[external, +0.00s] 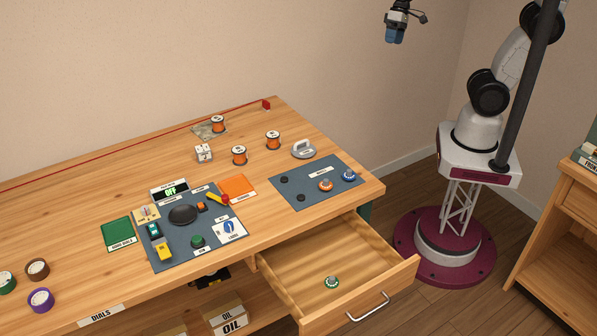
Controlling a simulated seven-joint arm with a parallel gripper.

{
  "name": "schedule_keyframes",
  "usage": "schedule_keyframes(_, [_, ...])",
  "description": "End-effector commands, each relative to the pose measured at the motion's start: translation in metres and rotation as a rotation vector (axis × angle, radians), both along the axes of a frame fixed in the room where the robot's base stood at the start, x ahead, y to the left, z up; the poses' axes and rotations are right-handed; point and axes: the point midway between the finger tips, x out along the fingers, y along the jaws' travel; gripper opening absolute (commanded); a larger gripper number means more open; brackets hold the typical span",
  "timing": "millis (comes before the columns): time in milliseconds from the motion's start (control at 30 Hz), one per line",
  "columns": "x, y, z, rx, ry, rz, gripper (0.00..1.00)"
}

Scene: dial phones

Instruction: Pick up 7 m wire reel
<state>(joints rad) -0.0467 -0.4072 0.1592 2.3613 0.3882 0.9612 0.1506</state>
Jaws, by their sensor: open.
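Three wire reels with orange windings and white tops stand upright on the wooden workbench (75,215). The back reel (218,124) is on a small grey-green patterned patch, the middle reel (239,156) is nearer the front, and the right reel (273,141) is beside it. Their labels are too small to read, so I cannot tell which is the 7 m one. My gripper (395,38) hangs at the top edge, high above and right of the bench, away from the reels. It is open and nothing shows in it.
A dark mat (320,197) with knobs and a device panel (170,250) lie in front. An open drawer (300,270) juts out, holding a green knob (331,282). A red line runs along the back.

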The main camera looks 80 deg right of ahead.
Motion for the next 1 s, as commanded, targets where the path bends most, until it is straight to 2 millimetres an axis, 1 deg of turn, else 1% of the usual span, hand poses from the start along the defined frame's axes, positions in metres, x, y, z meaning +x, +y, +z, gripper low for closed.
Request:
schedule_keyframes(33, [0.011, 0.007, -0.003, 0.027, 0.021, -0.021, 0.84])
schedule_keyframes(100, [0.025, 0.017, -0.006, 0.069, 0.048, -0.056, 0.84])
schedule_keyframes(467, [0.098, 0.07, -0.031, 0.272, 0.204, -0.238, 0.84])
schedule_keyframes(767, [0.16, 0.114, -0.06, 0.425, 0.344, -0.398, 0.84])
schedule_keyframes(1000, [0.208, 0.149, -0.091, 0.537, 0.46, -0.532, 0.84])
